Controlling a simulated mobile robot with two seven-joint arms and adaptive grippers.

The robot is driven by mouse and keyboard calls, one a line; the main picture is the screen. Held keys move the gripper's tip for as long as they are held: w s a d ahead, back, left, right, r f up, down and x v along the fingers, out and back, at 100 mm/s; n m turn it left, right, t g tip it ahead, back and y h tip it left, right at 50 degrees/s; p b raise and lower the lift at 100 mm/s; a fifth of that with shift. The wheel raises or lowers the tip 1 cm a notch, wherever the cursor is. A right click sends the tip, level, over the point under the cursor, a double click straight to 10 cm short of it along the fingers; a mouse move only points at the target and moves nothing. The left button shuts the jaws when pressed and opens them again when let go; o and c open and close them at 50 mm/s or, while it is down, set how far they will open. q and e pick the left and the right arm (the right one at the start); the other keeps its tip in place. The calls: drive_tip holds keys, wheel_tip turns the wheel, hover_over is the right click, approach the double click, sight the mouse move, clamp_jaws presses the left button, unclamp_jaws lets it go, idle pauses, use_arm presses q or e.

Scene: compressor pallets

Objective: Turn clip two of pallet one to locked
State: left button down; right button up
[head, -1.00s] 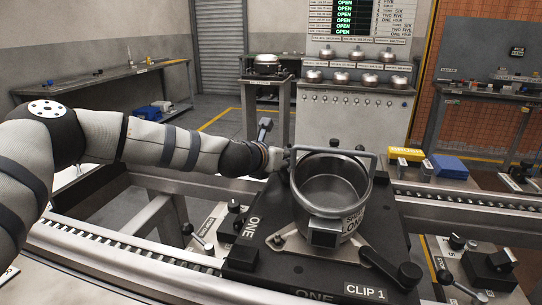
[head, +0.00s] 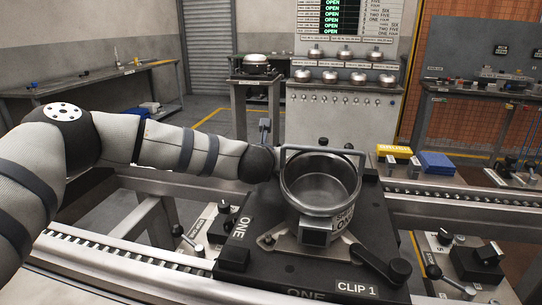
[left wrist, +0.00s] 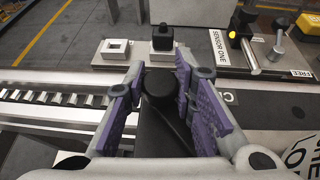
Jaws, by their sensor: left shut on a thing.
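Pallet one (head: 255,232) is a black plate marked ONE. An open metal pot (head: 322,183) with a raised bar handle stands on it. At its front right corner is the black lever of clip 1 (head: 385,268), beside the CLIP 1 label. My left arm reaches to the far left side of the pallet, where its gripper is mostly hidden in the head view. In the left wrist view my left gripper (left wrist: 159,76) is shut on the round black knob of a clip lever (left wrist: 160,90), purple pads on both sides. No clip 2 label is readable. My right gripper is not in view.
A roller rail (head: 130,262) runs past the pallet. Beyond the knob are a black block (left wrist: 163,38), a white square socket (left wrist: 116,48) and a SENSOR ONE panel (left wrist: 215,52). Yellow (head: 394,151) and blue (head: 437,163) boxes lie behind the right rail.

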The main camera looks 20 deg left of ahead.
use_arm(q)
drive_tip(key=c, duration=1.3)
unclamp_jaws()
drive_tip(key=shift+f, duration=0.1)
wheel_tip(320, 180, up, 10)
